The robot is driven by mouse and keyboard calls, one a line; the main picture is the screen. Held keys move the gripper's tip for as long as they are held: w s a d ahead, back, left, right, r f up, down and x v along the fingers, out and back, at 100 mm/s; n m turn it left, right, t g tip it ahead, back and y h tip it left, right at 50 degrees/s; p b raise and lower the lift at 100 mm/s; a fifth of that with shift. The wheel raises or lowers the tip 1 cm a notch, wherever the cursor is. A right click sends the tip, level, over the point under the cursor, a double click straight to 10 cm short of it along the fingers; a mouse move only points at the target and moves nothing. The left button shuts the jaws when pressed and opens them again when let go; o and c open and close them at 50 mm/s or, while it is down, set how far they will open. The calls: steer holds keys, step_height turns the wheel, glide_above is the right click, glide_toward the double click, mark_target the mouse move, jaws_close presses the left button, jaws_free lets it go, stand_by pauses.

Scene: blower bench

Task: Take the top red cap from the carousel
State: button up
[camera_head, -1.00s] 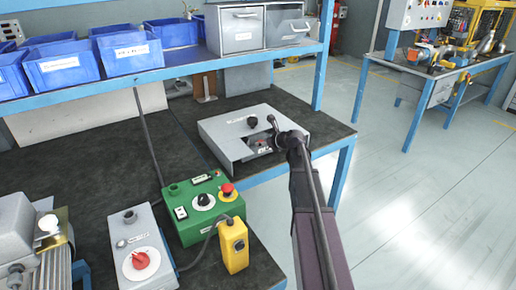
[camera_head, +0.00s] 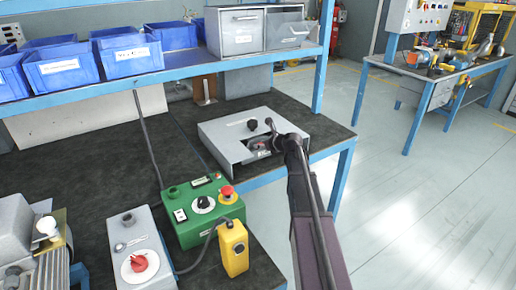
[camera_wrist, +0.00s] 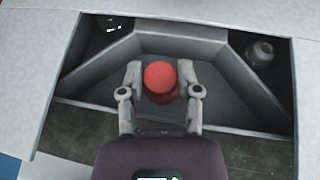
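A red cap (camera_wrist: 160,76) sits in a grey recessed bay in the wrist view, with another red piece (camera_wrist: 162,98) showing beneath it. My gripper (camera_wrist: 160,78) has one finger on each side of the top cap. The fingers look very close to its sides, but I cannot tell whether they touch it. In the head view, my gripper is over the opening of the flat grey housing (camera_head: 225,138) on the bench; a small reddish spot shows in that opening. I take this housing to be the carousel.
A black knob (camera_head: 252,124) stands on the housing. A green control box (camera_head: 190,235), a yellow pendant (camera_head: 234,250) and a grey switch box (camera_head: 135,235) lie nearer. Blue bins (camera_head: 130,55) and grey drawers (camera_head: 240,35) sit on the shelf above.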

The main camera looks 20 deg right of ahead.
steer(key=shift+r, duration=0.1)
stand_by(0.3)
step_height(320, 180, up, 4)
steer(key=p, duration=0.3)
steer(key=shift+f+p, duration=0.25)
steer(key=shift+p, duration=0.15)
steer(key=s+d, duration=0.3)
steer(key=s, duration=0.4)
steer(key=s+d+r+p, duration=0.1)
steer(key=s+d, duration=0.3)
steer(key=s, duration=0.3)
steer(key=shift+s+r, duration=0.15)
steer(key=shift+s, duration=0.05)
